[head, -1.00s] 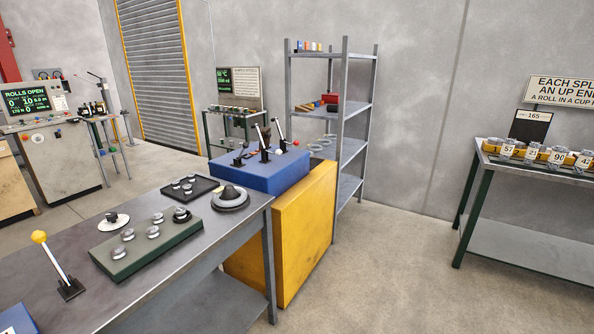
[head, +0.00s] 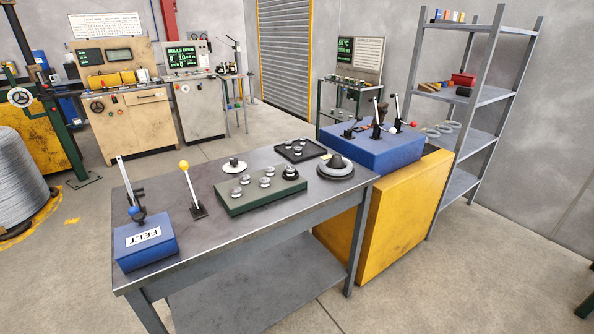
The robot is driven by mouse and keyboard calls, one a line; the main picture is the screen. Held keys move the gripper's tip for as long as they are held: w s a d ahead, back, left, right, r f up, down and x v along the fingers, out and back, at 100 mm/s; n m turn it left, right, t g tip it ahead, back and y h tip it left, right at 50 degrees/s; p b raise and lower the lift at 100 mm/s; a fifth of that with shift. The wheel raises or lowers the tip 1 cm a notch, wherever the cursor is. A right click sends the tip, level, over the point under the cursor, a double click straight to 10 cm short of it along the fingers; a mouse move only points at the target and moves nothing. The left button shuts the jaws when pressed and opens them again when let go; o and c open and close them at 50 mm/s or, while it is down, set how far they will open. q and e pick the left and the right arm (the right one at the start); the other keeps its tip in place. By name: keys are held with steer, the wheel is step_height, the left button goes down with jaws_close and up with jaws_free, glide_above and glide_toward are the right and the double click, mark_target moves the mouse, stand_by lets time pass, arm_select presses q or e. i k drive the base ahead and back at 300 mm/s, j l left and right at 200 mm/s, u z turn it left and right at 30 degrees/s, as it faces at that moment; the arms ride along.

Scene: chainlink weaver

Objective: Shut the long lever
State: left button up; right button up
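Several levers are in view, and I cannot tell which is the long lever. A lever with a yellow knob (head: 191,187) stands tilted on a dark base on the grey bench (head: 160,248). Neither of my grippers is in view.
A green block (head: 233,209) with metal pieces, a black tray (head: 322,149) and a round dark part (head: 336,170) lie on the bench. A yellow cabinet (head: 400,215) and grey shelves (head: 486,97) stand at right. A wire coil (head: 18,165) stands at left.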

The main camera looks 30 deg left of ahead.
mark_target(184, 165)
steer(key=j+u, duration=0.1)
steer(key=j, duration=0.45)
steer(key=i+j+u, duration=0.1)
steer(key=j, duration=0.45)
steer(key=j+u, duration=0.1)
steer(key=j, duration=0.45)
steer(key=i+j+u, duration=0.1)
steer(key=j, duration=0.45)
steer(key=i+j+u, duration=0.1)
steer(key=j, duration=0.4)
steer(key=i+j, duration=0.05)
